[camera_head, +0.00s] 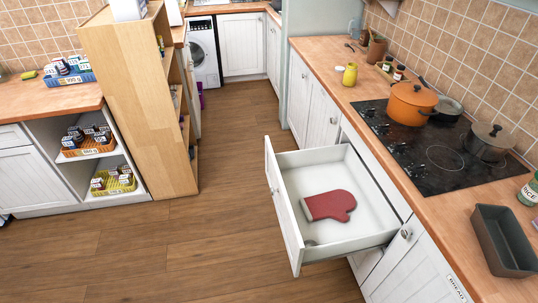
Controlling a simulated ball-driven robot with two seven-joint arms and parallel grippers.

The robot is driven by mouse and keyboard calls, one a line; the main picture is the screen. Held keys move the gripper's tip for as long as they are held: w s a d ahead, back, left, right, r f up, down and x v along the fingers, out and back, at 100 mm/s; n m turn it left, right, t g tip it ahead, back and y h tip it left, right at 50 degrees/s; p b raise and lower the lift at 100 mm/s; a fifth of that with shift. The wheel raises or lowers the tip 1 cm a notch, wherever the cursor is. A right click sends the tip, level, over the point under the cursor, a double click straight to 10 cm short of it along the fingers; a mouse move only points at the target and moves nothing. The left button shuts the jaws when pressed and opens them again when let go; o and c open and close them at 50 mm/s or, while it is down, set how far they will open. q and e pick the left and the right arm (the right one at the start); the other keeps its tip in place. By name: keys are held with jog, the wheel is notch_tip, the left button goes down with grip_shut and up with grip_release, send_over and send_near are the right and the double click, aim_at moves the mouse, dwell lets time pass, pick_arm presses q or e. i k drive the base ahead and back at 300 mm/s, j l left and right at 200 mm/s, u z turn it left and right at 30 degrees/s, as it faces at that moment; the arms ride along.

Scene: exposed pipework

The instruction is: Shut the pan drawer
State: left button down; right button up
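The white pan drawer (289,209) is pulled well out from the right-hand counter, below the hob. Its front panel faces left into the room. A red oven mitt (329,205) lies flat on the drawer's floor. The drawer front carries a small handle, seen at a steep angle. Neither of my grippers shows in the head view.
The wooden floor (215,240) left of the drawer is clear. The wooden counter (440,210) on the right bears a black hob (410,165), an orange pot (411,103), a dark pan (487,142) and a grey loaf tin (503,240). A tall wooden shelf unit (137,100) stands left.

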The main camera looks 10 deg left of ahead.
aim_at(293, 176)
jog(key=i+j+z, duration=0.3)
jog(key=i, duration=0.2)
jog(key=i+j+z, duration=0.35)
jog(key=i, duration=0.15)
